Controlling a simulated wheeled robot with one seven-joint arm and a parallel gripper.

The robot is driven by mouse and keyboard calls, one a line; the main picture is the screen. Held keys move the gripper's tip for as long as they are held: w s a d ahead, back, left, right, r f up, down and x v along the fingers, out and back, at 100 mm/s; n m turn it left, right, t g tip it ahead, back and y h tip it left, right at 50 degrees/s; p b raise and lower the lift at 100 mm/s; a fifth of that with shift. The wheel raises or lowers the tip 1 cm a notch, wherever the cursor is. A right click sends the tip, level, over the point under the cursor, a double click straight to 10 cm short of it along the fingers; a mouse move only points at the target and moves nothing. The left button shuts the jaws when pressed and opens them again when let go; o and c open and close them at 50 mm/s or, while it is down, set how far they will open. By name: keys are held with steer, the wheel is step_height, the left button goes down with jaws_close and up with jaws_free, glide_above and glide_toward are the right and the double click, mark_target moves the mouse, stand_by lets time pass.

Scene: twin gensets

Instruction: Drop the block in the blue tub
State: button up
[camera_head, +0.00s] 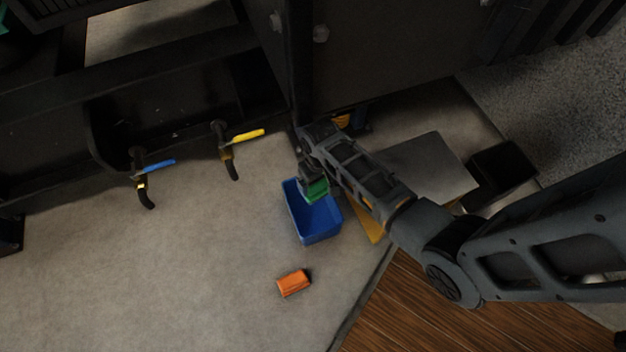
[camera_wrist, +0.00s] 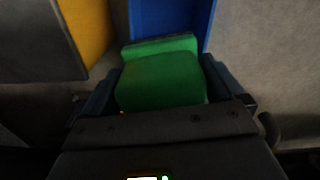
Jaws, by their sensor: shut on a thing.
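A green block (camera_head: 317,190) is held in my gripper (camera_head: 312,184), over the back part of the blue tub (camera_head: 322,228). In the wrist view the green block (camera_wrist: 160,80) sits between the two dark fingers of my gripper (camera_wrist: 160,86), which are shut on it. The blue tub (camera_wrist: 205,22) shows behind the block in the wrist view. Part of the tub is hidden by the block and gripper. The tub is open on top and stands on the grey floor. I cannot tell exactly how high the block is above it.
An orange block (camera_head: 293,283) lies on the floor in front of the tub. A yellow-handled valve (camera_head: 247,136) and a blue-handled valve (camera_head: 158,166) stick out from the dark machine at left. A grey panel (camera_head: 425,165) lies right of my arm. The floor left of the tub is clear.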

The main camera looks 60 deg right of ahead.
steer(key=shift+f+b, duration=2.6)
steer(key=shift+f, duration=0.1)
steer(key=o, duration=0.7)
step_height(320, 180, up, 8)
steer(key=p, duration=0.4)
